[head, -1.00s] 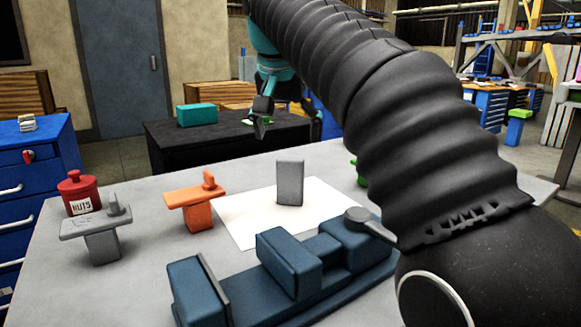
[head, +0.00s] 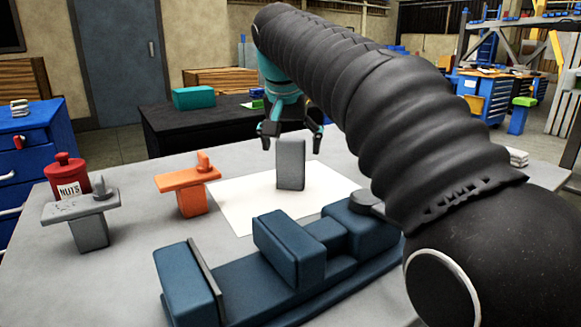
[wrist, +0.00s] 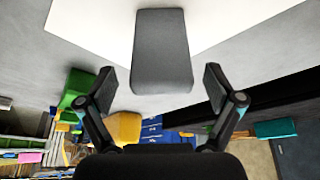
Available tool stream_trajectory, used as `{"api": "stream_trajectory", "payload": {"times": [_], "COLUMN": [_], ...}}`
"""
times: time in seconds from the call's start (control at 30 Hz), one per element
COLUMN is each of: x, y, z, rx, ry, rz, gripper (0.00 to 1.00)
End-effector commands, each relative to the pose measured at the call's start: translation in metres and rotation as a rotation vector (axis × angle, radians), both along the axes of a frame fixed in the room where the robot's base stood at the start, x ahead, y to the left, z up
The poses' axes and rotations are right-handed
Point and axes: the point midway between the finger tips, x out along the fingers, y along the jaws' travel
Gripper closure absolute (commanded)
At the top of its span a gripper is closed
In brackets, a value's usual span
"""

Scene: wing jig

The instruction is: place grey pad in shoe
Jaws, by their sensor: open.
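The grey pad (head: 290,165) is an upright grey block standing on a white sheet (head: 240,212) on the table. My gripper (head: 291,138) is open and empty, fingers pointing down, at the pad's top and far side in the head view. In the wrist view the pad (wrist: 162,50) has its near end between the two open fingertips (wrist: 160,76). Clear gaps show on both sides, and no contact is visible. A dark blue fixture (head: 225,275) with raised blocks and gaps lies in front of the sheet. I cannot tell for certain which part is the shoe.
An orange T-shaped piece (head: 190,188), a grey T-shaped piece (head: 85,218) and a red NUTS canister (head: 66,175) stand on the left of the table. A black table (head: 185,135) with a teal box (head: 194,97) is behind. My arm hides the table's right side.

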Motion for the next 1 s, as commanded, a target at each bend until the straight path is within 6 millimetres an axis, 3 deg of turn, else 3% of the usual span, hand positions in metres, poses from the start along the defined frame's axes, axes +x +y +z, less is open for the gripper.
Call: {"api": "stream_trajectory", "payload": {"times": [0.3, 0.57, 0.7, 0.77, 0.93, 1.0], "x": [0.012, 0.014, 0.014, 0.014, 0.014, 0.014], "y": [-0.001, -0.001, -0.001, -0.001, -0.001, -0.001], "z": [-0.041, -0.043, -0.043, -0.043, -0.043, -0.043], "rx": [-0.002, -0.002, -0.002, -0.002, -0.002, -0.002], "ry": [0.002, 0.000, 0.000, 0.000, 0.001, 0.000], "rz": [0.000, 0.000, 0.000, 0.000, 0.000, 0.000], "gripper": [0.08, 0.08, 0.43, 0.56, 0.58, 0.64]}}
